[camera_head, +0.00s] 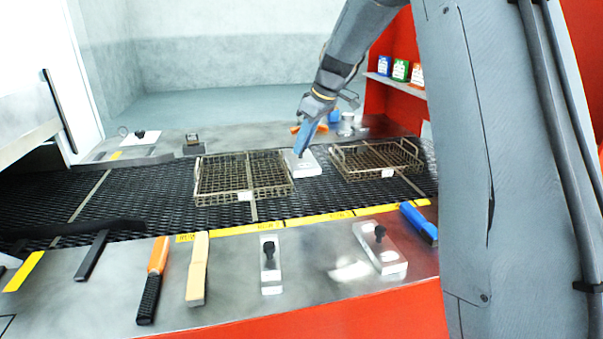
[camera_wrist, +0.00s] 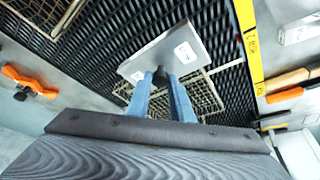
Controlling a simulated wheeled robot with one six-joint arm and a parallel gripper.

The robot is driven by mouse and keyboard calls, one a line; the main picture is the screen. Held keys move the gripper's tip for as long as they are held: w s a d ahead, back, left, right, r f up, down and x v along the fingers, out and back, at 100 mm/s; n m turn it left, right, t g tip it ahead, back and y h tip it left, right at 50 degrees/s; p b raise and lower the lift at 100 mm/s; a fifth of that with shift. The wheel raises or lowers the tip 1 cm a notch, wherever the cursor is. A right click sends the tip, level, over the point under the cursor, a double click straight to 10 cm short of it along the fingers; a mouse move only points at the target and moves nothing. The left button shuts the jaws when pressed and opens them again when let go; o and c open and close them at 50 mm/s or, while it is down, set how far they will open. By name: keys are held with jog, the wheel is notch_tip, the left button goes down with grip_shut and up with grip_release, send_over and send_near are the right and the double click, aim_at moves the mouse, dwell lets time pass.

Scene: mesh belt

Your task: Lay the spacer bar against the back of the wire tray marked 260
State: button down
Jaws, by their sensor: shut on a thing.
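My gripper (camera_wrist: 160,92), with blue fingers, is shut on the dark knob of a flat pale metal plate, taken as the spacer bar (camera_wrist: 157,50); it also shows in the head view (camera_head: 302,166). The bar is between two wire trays on the black mesh belt. Whether it touches the belt or either tray, I cannot tell. The left wire tray (camera_head: 198,180) and the right wire tray (camera_head: 345,172) each carry a small white tag on the front side. The tag numbers are too small to read, so I cannot tell which is 260.
The mesh belt (camera_head: 150,205) runs between metal ledges. On the front ledge lie an orange-and-black tool (camera_head: 153,280), a wooden-handled tool (camera_head: 197,268), two more knobbed metal pieces (camera_head: 270,272) (camera_head: 390,262) and a blue tool (camera_head: 419,223). Coloured containers (camera_head: 400,70) stand on a red shelf.

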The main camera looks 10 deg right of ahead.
aim_at(311, 159)
jog(key=f, duration=0.1)
jog(key=d+f, duration=0.1)
jog(key=f, duration=0.1)
jog(key=shift+s+d+f+p, duration=0.15)
jog(key=shift+d+f+p, duration=0.15)
jog(key=shift+d+p, duration=0.1)
jog(key=f, duration=0.3)
jog(key=f+p, duration=0.1)
jog(key=shift+a+f, duration=0.15)
jog(key=shift+a, duration=0.2)
jog(key=c, duration=1.7)
grip_release()
jog(key=shift+d, duration=0.2)
jog(key=shift+o, duration=0.6)
jog(key=shift+r, duration=0.25)
jog(key=shift+r, duration=0.2)
jog(key=b+v, duration=0.3)
jog(key=v, duration=0.8)
jog(key=shift+r, duration=0.35)
